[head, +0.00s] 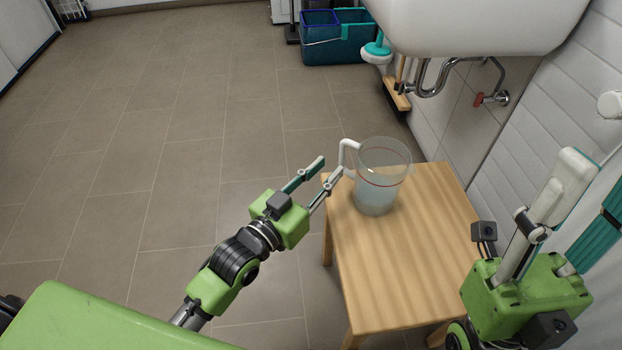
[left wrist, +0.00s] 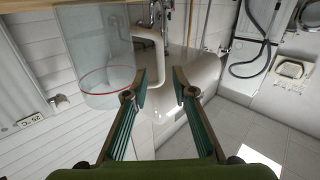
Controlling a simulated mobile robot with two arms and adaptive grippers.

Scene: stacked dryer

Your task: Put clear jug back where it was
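The clear jug (head: 378,190) stands upright on the light wooden table (head: 410,285), near its far-left corner. It has a white handle (head: 345,155) on its left, a red line around it and what looks like water inside. My left gripper (head: 329,168) is open, with its fingertips close to the handle. In the left wrist view the jug (left wrist: 98,60) is left of the fingers, and its handle (left wrist: 160,60) shows just beyond the open fingertips (left wrist: 160,80). Contact cannot be made out. My right gripper (head: 590,190) is at the right edge, apart from the jug, its fingers spread.
A white sink (head: 475,25) with a chrome drain pipe overhangs the area behind the table. A teal bucket (head: 340,50) and a brush (head: 378,48) are at the back. A white wall borders the right side. The tiled floor (head: 160,130) on the left is clear.

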